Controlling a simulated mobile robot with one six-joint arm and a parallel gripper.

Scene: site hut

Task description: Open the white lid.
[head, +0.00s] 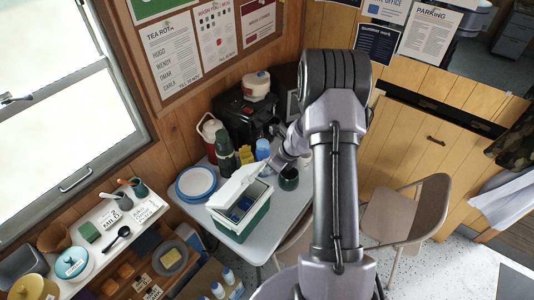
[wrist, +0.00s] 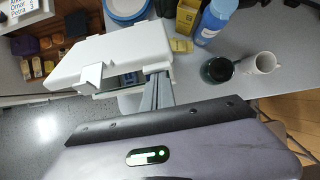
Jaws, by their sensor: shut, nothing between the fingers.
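The cool box (head: 243,226) is green and white and stands on the grey table. Its white lid (head: 235,184) is raised and tilted, and blue contents (head: 240,207) show in the open gap. In the wrist view the lid (wrist: 112,54) fills the upper left, with a white catch at its near edge. My gripper (head: 267,170) is at the lid's right side in the head view. In the wrist view its fingers (wrist: 157,78) are shut and empty, close by the lid's right edge. I cannot tell whether they touch it.
Blue-rimmed plates (head: 196,182) lie left of the box. A dark green cup (head: 289,179), a blue bottle (head: 262,149) and a green flask (head: 224,148) stand behind or right of it. A white mug (wrist: 262,63) also stands nearby. A chair (head: 405,215) is at the right.

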